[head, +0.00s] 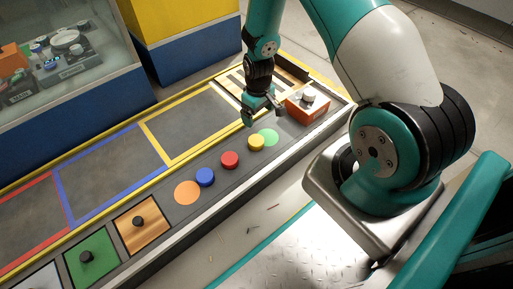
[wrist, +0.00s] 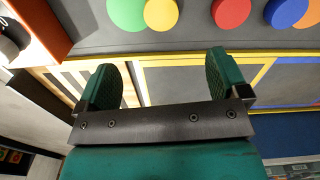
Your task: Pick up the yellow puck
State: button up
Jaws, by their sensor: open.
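The yellow puck (head: 256,141) lies on the grey bench, touching or partly over a flat green disc (head: 270,137). In the wrist view the yellow puck (wrist: 161,13) is at the top edge, partly cut off, beside the green disc (wrist: 126,12). My gripper (head: 264,116) hangs over the bench, above and behind the puck in the head view. In the wrist view my gripper (wrist: 162,82) has its two green fingers wide apart with nothing between them. The puck is beyond the fingertips, not between them.
A red puck (head: 230,159), a blue puck (head: 205,177) and an orange disc (head: 188,192) lie in a row to the left. An orange box (head: 307,104) with a knob stands to the right. A slatted wooden area (head: 262,82) lies behind my gripper.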

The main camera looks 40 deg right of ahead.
jog(key=b, duration=0.6)
send_near(257, 140)
jog(key=f, duration=0.5)
jog(key=shift+s+f, duration=0.1)
jog(key=shift+s, duration=0.2)
jog(key=f+b, duration=0.4)
jog(key=f, duration=0.1)
jog(key=shift+w+f+b, duration=0.15)
jog(key=shift+w+b, duration=0.1)
jog(key=shift+b, duration=0.1)
jog(key=c, duration=1)
